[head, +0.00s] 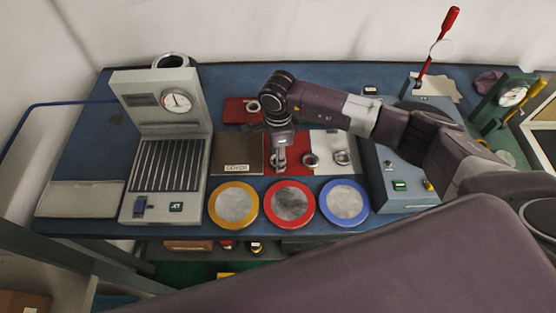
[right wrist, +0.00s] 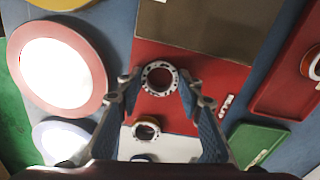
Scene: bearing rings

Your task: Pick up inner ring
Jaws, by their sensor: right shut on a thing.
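The inner ring (right wrist: 147,88) is a pale metal ring with small dark marks around its face, seen over the red mat (right wrist: 188,118) in the right wrist view. My right gripper (right wrist: 160,82) is shut on it, one fingertip at each side. I cannot tell whether the ring touches the mat. In the head view my right gripper (head: 279,157) points down over the red mat (head: 295,146), and the ring is largely hidden by the fingers. My left gripper is not in view.
A second ring (head: 311,159) lies beside the gripper, and a third (head: 342,157) is on the white mat (head: 330,138). Yellow (head: 213,206), red (head: 268,208) and blue (head: 324,204) rimmed discs line the front.

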